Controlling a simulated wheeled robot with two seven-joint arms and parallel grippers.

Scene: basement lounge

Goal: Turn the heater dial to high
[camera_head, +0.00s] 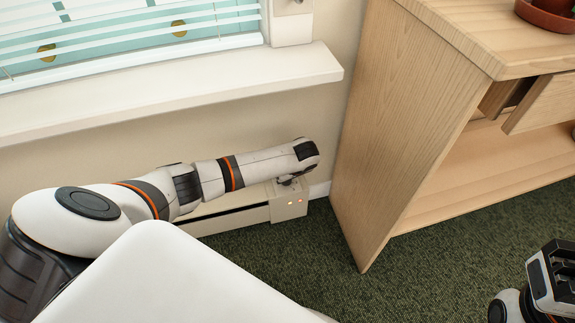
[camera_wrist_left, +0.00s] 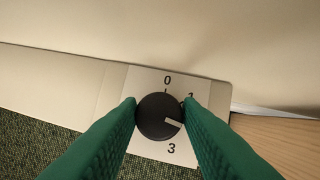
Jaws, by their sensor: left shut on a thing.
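The marks 0 at the top, 1 at the upper right and 3 below show; any mark at the right is hidden by a finger. The white pointer points right and slightly down. My left gripper (camera_wrist_left: 160,106) has its green fingers shut on the dial, one each side. My right gripper (camera_head: 550,275) is at the lower right, away from the heater.
A wooden cabinet (camera_head: 405,120) with a partly open drawer (camera_head: 543,104) stands close to the right of the heater. A window sill (camera_head: 170,95) juts out above my left arm. Green carpet (camera_head: 300,255) covers the clear floor in front.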

